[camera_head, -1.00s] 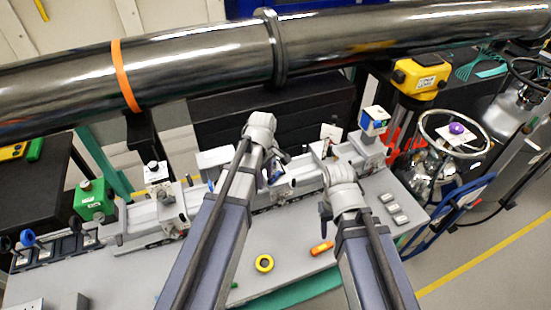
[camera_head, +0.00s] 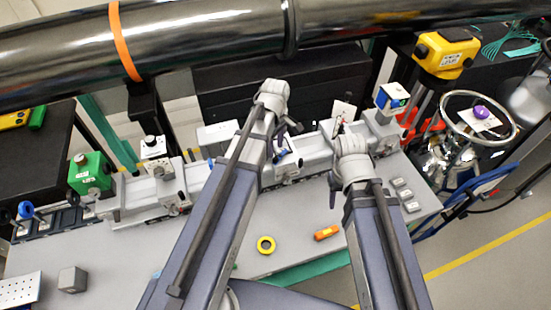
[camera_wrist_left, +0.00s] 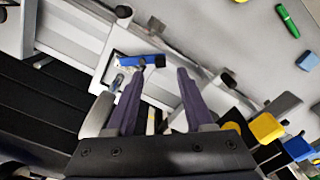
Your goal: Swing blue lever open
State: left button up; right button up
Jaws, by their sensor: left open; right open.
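A blue lever with a black knob (camera_wrist_left: 137,61) lies across a pale stage in the left wrist view, just beyond my left fingertips. In the head view a small blue part (camera_head: 281,155), likely this lever, shows beside my left gripper (camera_head: 287,128) on the rail, partly hidden by my arm. My left gripper also shows in the wrist view (camera_wrist_left: 158,78), with its two dark fingers apart and nothing held. I cannot tell whether a finger touches the lever. My right gripper (camera_head: 335,183) is open and empty over the table's right part, its fingers hard to make out.
A large dark pipe (camera_head: 200,40) crosses above the back of the grey table (camera_head: 215,265). A green box (camera_head: 90,174) stands left, a handwheel (camera_head: 480,117) right.

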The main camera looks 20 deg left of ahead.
aim_at(275, 158)
pick_arm(q)
notch_tip(275, 158, down, 5)
jog(key=b, duration=0.4)
grip_shut()
dwell(0.4)
